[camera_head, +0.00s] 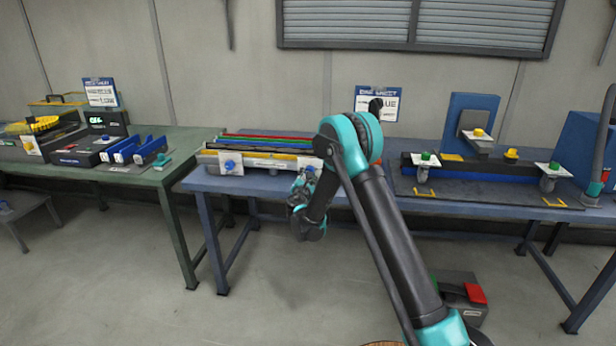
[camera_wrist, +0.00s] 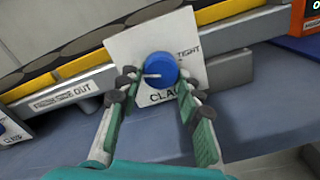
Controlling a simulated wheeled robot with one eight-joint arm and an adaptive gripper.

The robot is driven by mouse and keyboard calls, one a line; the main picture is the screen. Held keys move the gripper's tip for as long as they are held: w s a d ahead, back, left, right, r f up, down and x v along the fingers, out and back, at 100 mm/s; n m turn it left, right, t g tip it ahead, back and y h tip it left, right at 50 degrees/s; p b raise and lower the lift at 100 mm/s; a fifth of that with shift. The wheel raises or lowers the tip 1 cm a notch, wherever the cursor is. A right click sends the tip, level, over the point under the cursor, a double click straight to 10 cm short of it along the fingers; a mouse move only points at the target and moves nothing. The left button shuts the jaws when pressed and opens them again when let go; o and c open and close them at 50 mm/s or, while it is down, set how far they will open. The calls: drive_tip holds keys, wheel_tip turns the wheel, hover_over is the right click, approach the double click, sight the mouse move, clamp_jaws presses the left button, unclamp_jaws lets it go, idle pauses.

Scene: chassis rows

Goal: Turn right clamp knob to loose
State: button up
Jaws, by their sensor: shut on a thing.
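The right clamp knob (camera_wrist: 160,70) is a round blue knob with a white pointer line, on a white plate (camera_wrist: 122,48) marked "TIGHT" and "CLAMP". The pointer line points left, away from the "TIGHT" label. My gripper (camera_wrist: 159,82) is shut on the knob, one finger at each side, in the wrist view. In the head view my arm reaches to the right end of the clamp fixture (camera_head: 263,161), and my gripper (camera_head: 307,178) mostly hides this knob. The other blue clamp knob (camera_head: 230,165) is on the left plate of the same fixture.
The fixture stands at the front edge of a blue table (camera_head: 212,186). A second fixture with green knobs (camera_head: 425,156) is to the right. A green table (camera_head: 150,180) with blue parts is to the left. A box with a red part (camera_head: 476,293) is below.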

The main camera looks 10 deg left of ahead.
drive_tip(key=shift+f+n, duration=0.1)
drive_tip(key=shift+n, duration=1.8)
drive_tip(key=o, duration=1.2)
drive_tip(key=shift+c, duration=0.2)
drive_tip(key=s, duration=1.2)
drive_tip(key=shift+a, duration=0.15)
